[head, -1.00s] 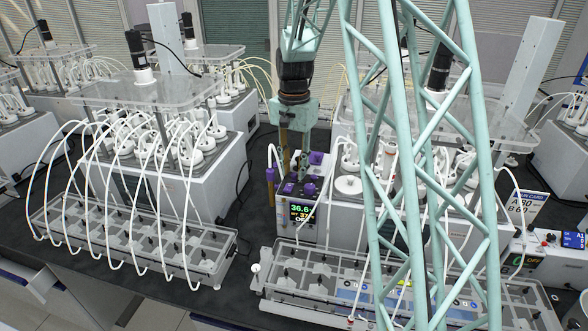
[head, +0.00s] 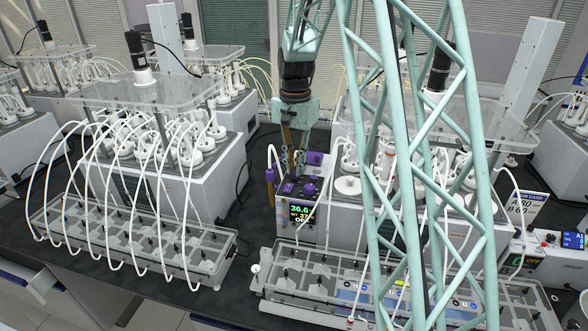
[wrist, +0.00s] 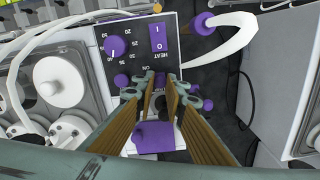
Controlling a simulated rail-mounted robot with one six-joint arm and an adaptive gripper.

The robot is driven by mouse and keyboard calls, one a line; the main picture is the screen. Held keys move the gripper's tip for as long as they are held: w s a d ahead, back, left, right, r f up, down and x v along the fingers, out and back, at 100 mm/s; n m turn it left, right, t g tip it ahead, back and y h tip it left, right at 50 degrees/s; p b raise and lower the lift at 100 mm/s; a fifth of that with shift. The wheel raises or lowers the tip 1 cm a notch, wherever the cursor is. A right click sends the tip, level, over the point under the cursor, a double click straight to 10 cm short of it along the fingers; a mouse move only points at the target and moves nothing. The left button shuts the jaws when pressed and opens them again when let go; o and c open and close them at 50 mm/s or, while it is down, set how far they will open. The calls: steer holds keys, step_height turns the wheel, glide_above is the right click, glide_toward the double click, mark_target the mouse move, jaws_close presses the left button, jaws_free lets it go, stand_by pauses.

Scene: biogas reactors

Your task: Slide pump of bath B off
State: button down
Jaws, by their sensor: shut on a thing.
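The heater-pump unit (head: 303,213) stands at the left end of the right-hand bath, its lit display facing front. Its dark top panel (wrist: 130,52) shows in the wrist view, with a purple dial (wrist: 115,46) and a purple HEAT switch (wrist: 158,38). My gripper (head: 294,168) points down over this panel. In the wrist view my gripper (wrist: 163,84) has its fingertips close together at the panel's lower right, shut on a small control. The fingers hide that control, so its position cannot be read. A purple block (wrist: 154,138) shows between the fingers.
A white hose with a purple end (wrist: 204,24) curves close beside the panel. Bottles with white caps (wrist: 58,82) stand on the other side. A clear tray (head: 280,262) lies in front, and the left reactor (head: 205,175) stands across a narrow dark gap.

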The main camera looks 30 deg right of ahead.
steer(key=shift+w+d+r, duration=0.1)
steer(key=shift+w+d, duration=0.05)
steer(key=shift+w, duration=0.05)
steer(key=c, duration=2.6)
jaws_free()
steer(key=shift+d, duration=0.1)
step_height(320, 180, up, 12)
